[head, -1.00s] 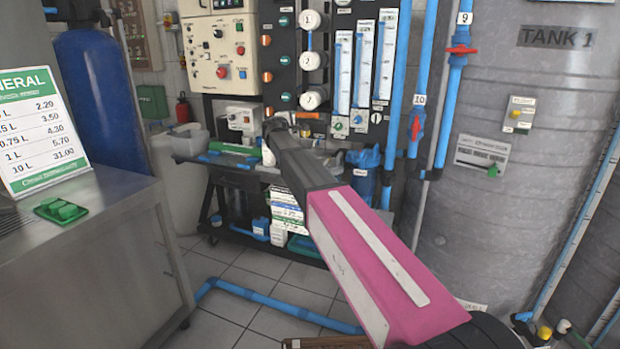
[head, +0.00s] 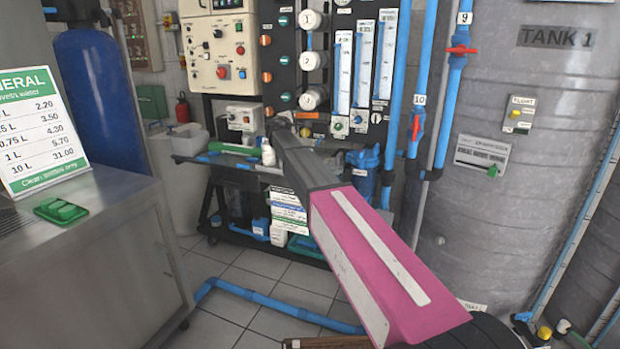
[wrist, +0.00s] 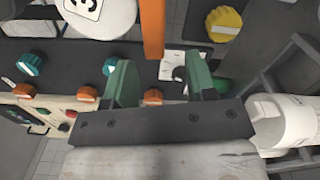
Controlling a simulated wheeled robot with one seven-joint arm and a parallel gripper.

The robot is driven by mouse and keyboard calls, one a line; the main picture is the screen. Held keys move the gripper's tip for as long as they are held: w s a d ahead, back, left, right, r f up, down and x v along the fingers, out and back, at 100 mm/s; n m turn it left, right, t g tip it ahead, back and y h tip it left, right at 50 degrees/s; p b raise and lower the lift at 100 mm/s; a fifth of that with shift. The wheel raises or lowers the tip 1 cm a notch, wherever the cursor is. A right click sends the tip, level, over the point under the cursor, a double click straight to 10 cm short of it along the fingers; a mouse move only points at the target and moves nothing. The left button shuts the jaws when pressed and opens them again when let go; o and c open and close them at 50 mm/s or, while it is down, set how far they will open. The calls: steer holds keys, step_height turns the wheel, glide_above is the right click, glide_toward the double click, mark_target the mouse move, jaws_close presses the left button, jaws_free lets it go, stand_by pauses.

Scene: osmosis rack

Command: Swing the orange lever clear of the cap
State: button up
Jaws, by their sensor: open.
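The orange lever (wrist: 152,28) shows in the wrist view as an upright bar coming down from the top edge. Its lower end lies between the two green fingers of my open gripper (wrist: 160,78) in the picture. I cannot tell whether either finger touches it. A white round cap (wrist: 92,14) with a dark number on a label is to the left of the lever, cut by the top edge. In the head view my gripper (head: 280,124) is small at the rack front, below the numbered white caps (head: 313,97), and my arm hides part of the area.
Teal knobs (wrist: 31,63) and orange knobs (wrist: 86,94) stand left of my fingers. A yellow knob (wrist: 224,23) is at the upper right, and a white cylinder (wrist: 285,120) is close on the right.

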steer(key=v, duration=0.6)
steer(key=s+d+f+m+g, duration=0.1)
steer(key=s+d+f+g, duration=0.1)
steer(key=f, duration=0.4)
steer(key=s+d+f+m+g, duration=0.2)
steer(key=s+d+f, duration=0.1)
steer(key=s+f, duration=0.2)
steer(key=s+d+f+m+g, duration=0.1)
steer(key=s+d+f+g, duration=0.1)
steer(key=f, duration=0.6)
steer(key=shift+s+d+f+m+y, duration=0.3)
steer(key=shift+s+d, duration=0.45)
steer(key=shift+s, duration=0.15)
